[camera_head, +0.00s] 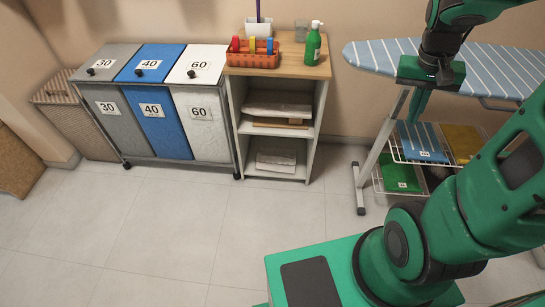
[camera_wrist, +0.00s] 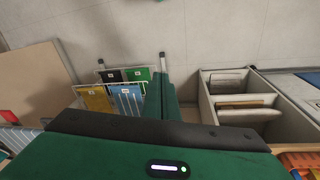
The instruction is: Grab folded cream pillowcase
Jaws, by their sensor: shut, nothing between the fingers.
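Folded pale cloths lie in the open shelf unit. A whitish one (camera_head: 278,105) lies on the upper shelf, with a tan edge (camera_head: 280,123) showing beside or under it. Another pale one (camera_head: 276,160) lies on the lower shelf. I cannot tell which is the cream pillowcase. The wrist view also shows a pale folded cloth (camera_wrist: 228,82) and a tan one (camera_wrist: 240,104) in the shelf unit. My gripper (camera_head: 418,105) hangs in front of the ironing board, right of the shelf and apart from it. Its fingers (camera_wrist: 161,85) are shut and empty.
The shelf unit (camera_head: 320,95) carries an orange basket (camera_head: 250,61) and green bottle (camera_head: 313,45). Laundry bins (camera_head: 150,100) stand left. The ironing board (camera_head: 385,55) has a wire rack below with blue (camera_head: 422,140), yellow (camera_head: 462,140) and green (camera_head: 400,177) cloths. Floor in front is clear.

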